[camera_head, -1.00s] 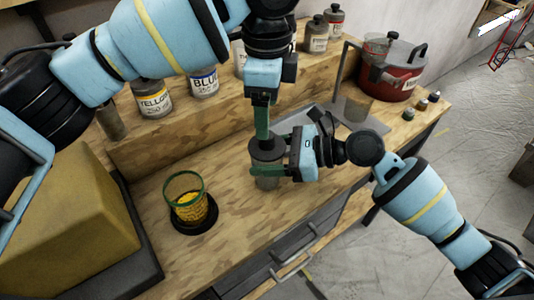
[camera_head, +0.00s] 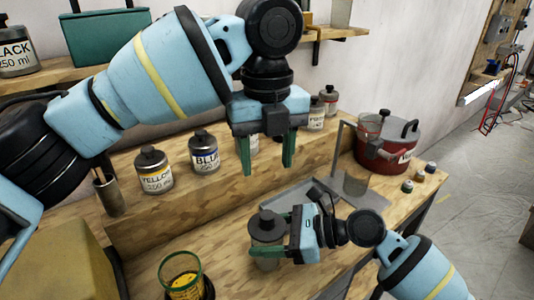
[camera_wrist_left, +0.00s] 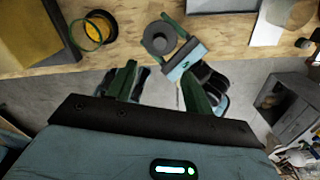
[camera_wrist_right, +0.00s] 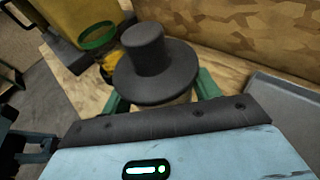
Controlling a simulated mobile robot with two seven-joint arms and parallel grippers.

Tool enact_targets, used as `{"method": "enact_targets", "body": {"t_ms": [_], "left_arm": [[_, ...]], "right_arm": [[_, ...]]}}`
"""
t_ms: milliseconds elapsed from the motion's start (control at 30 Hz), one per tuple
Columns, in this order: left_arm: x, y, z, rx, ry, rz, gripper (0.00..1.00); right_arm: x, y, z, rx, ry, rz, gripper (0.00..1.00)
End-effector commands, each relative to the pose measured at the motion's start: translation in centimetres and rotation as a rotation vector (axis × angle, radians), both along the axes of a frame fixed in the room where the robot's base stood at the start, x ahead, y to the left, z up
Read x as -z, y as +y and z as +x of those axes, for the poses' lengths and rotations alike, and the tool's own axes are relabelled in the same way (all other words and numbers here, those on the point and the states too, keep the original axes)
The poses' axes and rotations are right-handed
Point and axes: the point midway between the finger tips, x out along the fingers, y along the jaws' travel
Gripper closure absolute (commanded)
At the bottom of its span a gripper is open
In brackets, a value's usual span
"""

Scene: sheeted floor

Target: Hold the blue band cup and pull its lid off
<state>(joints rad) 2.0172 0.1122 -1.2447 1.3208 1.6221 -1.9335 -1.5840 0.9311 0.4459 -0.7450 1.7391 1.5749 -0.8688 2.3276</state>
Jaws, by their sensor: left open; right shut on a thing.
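The cup (camera_head: 268,263) stands upright on the wooden bench, with a dark round lid (camera_head: 266,224) on it. The lid and its knob (camera_wrist_right: 144,48) show large in the right wrist view. A small part of the light cup wall shows below the lid; I cannot see a blue band. My right gripper (camera_head: 270,243) is shut around the cup below the lid, coming from the right. My left gripper (camera_head: 268,165) is open and empty, fingers down, apart from and above the cup. In the left wrist view the lid (camera_wrist_left: 159,38) lies beyond its fingers.
A green-rimmed glass (camera_head: 181,275) with yellow contents stands left of the cup. Paint bottles, including blue (camera_head: 204,155) and yellow (camera_head: 153,170), stand on the raised shelf behind. A grey tray (camera_head: 292,196) lies behind the cup. A red pot (camera_head: 383,158) stands at the right.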

Motion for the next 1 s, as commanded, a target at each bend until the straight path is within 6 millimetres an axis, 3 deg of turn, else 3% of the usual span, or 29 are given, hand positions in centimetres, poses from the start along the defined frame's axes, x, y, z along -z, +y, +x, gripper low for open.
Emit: {"method": "enact_targets", "body": {"t_ms": [367,1000], "left_arm": [[1.1,0.1,0.0,0.010,0.002,0.002,0.48],[10.7,0.0,0.0,0.009,0.001,0.002,0.48]], "right_arm": [[0.0,0.0,0.0,0.000,0.000,0.000,0.80],[0.0,0.0,0.0,0.000,0.000,0.000,0.80]]}}
